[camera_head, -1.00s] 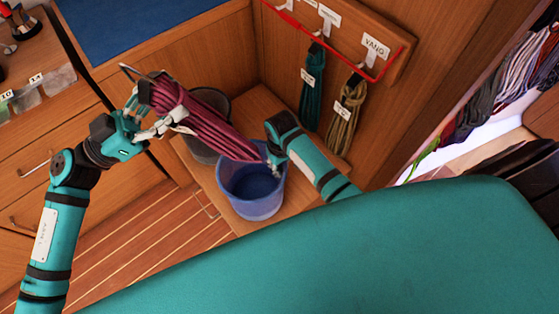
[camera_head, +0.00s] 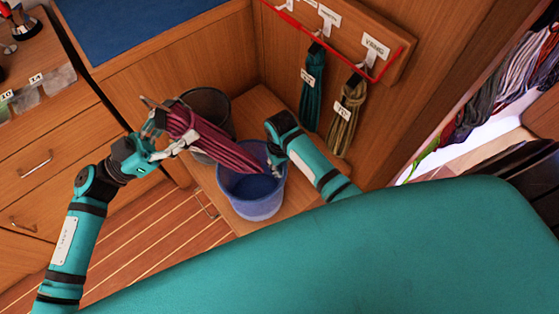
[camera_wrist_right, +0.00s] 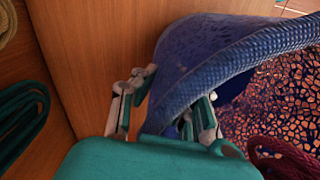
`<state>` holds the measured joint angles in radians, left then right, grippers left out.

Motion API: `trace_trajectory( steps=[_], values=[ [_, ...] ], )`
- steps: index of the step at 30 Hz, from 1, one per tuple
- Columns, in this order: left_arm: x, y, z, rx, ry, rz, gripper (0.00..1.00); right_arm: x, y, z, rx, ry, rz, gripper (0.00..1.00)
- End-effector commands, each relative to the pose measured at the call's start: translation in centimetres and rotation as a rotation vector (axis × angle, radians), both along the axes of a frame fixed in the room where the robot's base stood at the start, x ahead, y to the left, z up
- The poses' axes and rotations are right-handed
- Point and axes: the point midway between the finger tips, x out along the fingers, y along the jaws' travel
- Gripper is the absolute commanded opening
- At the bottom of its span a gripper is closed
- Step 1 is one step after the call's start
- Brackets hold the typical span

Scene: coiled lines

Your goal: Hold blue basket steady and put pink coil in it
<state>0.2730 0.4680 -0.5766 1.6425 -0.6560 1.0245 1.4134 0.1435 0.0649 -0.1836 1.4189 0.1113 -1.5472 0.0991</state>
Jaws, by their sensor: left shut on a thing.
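The blue basket (camera_head: 255,200) stands upright on a low wooden shelf; its wall and thick rim fill the middle of the right wrist view (camera_wrist_right: 190,62). My left gripper (camera_head: 176,130) is shut on the pink coil (camera_head: 220,150) near its upper-left end. The coil hangs slanting to the right, its far end over the basket's opening. Part of a pink coil also shows low in the right wrist view (camera_wrist_right: 283,156). My right gripper (camera_head: 274,157) is at the basket's back right rim. In the right wrist view its fingers (camera_wrist_right: 165,108) straddle the rim, one outside and one inside.
A dark grey basket (camera_head: 208,108) stands behind the blue one, partly behind the coil. A teal coil (camera_head: 312,92) and a tan coil (camera_head: 344,120) hang from labelled hooks on the wooden wall to the right. Drawers (camera_head: 50,150) stand at left.

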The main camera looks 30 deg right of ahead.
Motion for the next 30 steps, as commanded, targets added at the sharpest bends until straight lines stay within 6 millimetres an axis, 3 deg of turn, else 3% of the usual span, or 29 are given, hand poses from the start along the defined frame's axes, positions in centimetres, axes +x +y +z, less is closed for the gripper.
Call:
trace_trajectory(
  steps=[9,19,20,25,30],
  values=[
    [0.0,0.0,-1.6,-0.005,0.000,-0.001,0.00,0.0,0.0,0.0,0.000,-0.001,0.000,0.00],
    [0.0,0.0,-1.8,-0.005,-0.001,-0.001,0.00,0.0,0.0,0.0,0.000,-0.001,0.000,0.00],
    [0.0,0.0,-1.8,-0.005,-0.001,-0.001,0.60,0.0,0.0,0.0,0.000,-0.001,0.000,0.00],
    [0.0,0.0,-1.9,-0.003,-0.001,0.000,0.82,0.0,0.0,0.0,0.000,-0.001,0.000,0.00],
    [0.0,0.0,-1.9,-0.002,-0.001,0.000,0.84,0.0,0.0,0.0,0.000,0.000,0.000,0.00]
  ],
)
